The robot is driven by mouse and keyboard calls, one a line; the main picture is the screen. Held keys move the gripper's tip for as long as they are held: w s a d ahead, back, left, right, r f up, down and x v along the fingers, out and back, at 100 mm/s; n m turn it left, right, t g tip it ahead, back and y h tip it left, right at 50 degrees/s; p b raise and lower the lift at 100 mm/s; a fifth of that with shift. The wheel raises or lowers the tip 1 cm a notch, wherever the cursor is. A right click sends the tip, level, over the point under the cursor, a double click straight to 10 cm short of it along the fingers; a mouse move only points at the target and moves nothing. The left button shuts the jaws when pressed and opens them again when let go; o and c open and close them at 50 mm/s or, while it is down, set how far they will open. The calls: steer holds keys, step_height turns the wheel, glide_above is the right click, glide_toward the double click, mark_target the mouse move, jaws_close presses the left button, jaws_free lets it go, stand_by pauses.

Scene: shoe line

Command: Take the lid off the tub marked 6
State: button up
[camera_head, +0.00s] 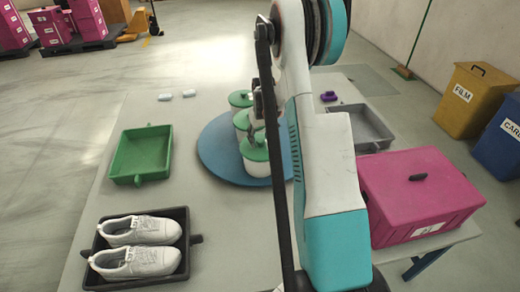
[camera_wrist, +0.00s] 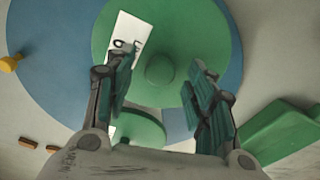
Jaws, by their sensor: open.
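In the head view, white tubs with green lids stand on a round blue turntable (camera_head: 218,165): a near tub (camera_head: 257,167), a middle tub (camera_head: 241,119) and a far tub (camera_head: 240,98). My gripper (camera_head: 257,108) is over them, partly hidden by my arm. In the wrist view, my open gripper (camera_wrist: 163,78) is above a large green lid (camera_wrist: 215,35). Its fingers are on either side of the lid's round knob (camera_wrist: 160,70), apart from it. A white label (camera_wrist: 130,32) on this lid has a dark mark partly covered by a finger; I cannot read it surely.
Another green lid (camera_wrist: 145,130) shows lower in the wrist view. A green tray (camera_head: 142,155) is left of the turntable, and a dark tray with white shoes (camera_head: 140,230) is nearer. A pink box (camera_head: 415,195) and grey tray (camera_head: 372,122) are on the right.

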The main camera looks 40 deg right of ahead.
steer(key=shift+f, duration=0.15)
steer(key=shift+c, duration=0.4)
steer(key=c, duration=1.1)
